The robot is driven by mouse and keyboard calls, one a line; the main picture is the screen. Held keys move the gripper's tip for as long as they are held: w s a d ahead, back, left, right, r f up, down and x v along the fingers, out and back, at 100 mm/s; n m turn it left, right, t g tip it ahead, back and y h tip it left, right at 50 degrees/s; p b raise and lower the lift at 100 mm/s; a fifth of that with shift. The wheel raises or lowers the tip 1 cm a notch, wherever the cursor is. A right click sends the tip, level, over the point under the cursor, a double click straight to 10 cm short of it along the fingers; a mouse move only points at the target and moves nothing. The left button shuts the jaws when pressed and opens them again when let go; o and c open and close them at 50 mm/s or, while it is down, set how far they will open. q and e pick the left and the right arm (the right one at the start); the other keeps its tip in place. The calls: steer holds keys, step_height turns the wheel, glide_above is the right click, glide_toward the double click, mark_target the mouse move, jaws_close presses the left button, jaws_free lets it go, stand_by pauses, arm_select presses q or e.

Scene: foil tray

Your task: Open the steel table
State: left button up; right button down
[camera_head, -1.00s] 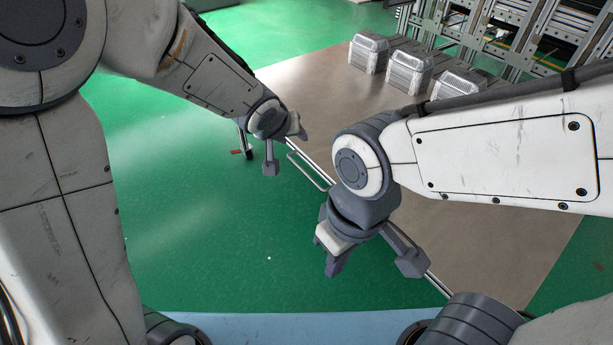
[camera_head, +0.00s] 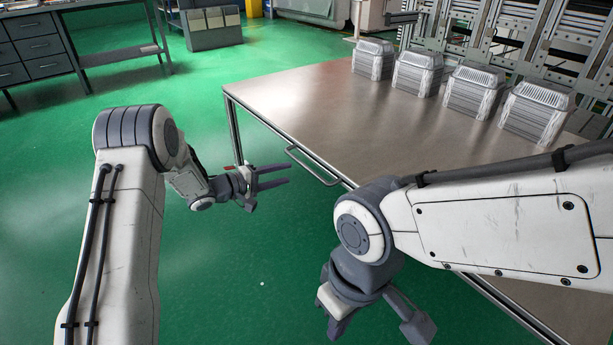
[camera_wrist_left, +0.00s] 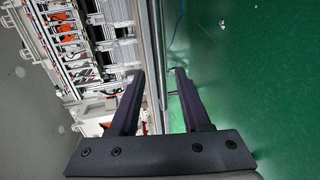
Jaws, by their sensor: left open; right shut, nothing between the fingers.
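The steel table (camera_head: 300,100) has a brushed metal top and stands right of centre. A thin bar handle (camera_head: 313,168) sticks out from its near long edge. The drawer front looks flush with that edge. My left gripper (camera_head: 286,174) is open and empty, a little left of the handle, its fingers pointing right at it. In the left wrist view, the fingers (camera_wrist_left: 160,74) are spread with the table edge (camera_wrist_left: 154,45) running up between them. I cannot tell whether they touch the handle. My right gripper (camera_head: 378,328) is shut and empty, in front of the table's near edge.
Several ribbed metal boxes (camera_head: 418,73) stand in a row on the table's far side. Racks (camera_head: 500,30) rise behind them. A grey workbench (camera_head: 120,55) stands far left. The green floor (camera_head: 215,270) left of the table is clear.

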mark_target(307, 166)
arm_select(q)
steer(key=b+x, duration=0.3)
steer(key=x, duration=0.5)
steer(key=shift+w+d+f+b, duration=0.1)
steer(key=shift+d+f+b, duration=0.1)
steer(key=shift+b, duration=0.2)
steer(key=shift+w+d+r, duration=0.1)
steer(key=shift+w+d, duration=0.1)
steer(key=shift+d, duration=0.05)
jaws_close()
stand_by(0.6)
